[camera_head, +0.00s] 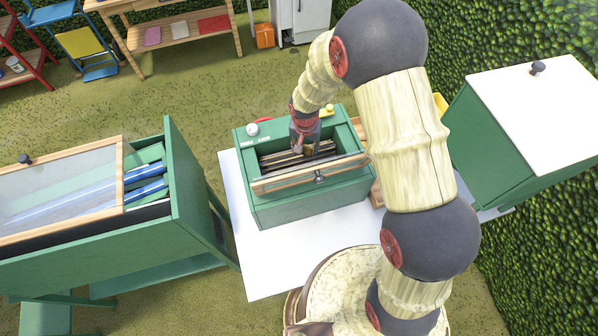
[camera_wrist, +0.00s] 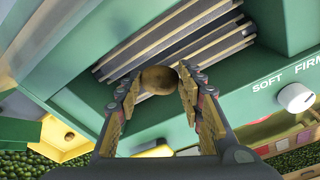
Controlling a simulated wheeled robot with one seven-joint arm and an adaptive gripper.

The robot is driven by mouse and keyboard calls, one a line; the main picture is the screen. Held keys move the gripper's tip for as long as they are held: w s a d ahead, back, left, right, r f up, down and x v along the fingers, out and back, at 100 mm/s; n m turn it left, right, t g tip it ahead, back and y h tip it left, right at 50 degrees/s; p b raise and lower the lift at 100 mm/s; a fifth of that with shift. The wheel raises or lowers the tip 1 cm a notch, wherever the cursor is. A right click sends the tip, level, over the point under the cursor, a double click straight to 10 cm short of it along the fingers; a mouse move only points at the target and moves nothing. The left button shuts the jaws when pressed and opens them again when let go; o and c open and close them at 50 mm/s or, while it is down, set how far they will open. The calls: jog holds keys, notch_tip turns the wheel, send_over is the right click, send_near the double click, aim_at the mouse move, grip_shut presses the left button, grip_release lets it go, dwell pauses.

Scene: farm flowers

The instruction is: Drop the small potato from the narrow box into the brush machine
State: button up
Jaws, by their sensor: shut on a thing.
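The brush machine (camera_head: 310,205) is a green box on a white table, with dark slats or brushes (camera_head: 290,156) inside its open top. My gripper (camera_head: 303,146) is above that opening. In the wrist view, a small brown potato (camera_wrist: 158,80) sits between the fingertips of my gripper (camera_wrist: 160,84), which is shut on it. Behind the potato are the long parallel bars (camera_wrist: 200,45) of the machine and its "SOFT FIRM" knob (camera_wrist: 295,97). I cannot tell exactly how high the potato is above the bars. The narrow box cannot be made out for sure.
A wood-framed lid (camera_head: 318,175) with a dark knob lies across the machine's front. A wooden box edge (camera_head: 376,194) shows at its right, partly behind my arm. A green cabinet (camera_head: 120,250) stands left; a white-topped green box (camera_head: 530,105) stands right.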

jog(key=o, duration=1.3)
jog(key=shift+r, duration=0.1)
notch_tip(320, 180, up, 12)
jog(key=s, duration=0.1)
jog(key=shift+s+a+f, duration=0.15)
jog(key=shift+a+f, duration=0.05)
jog(key=shift+a, duration=0.05)
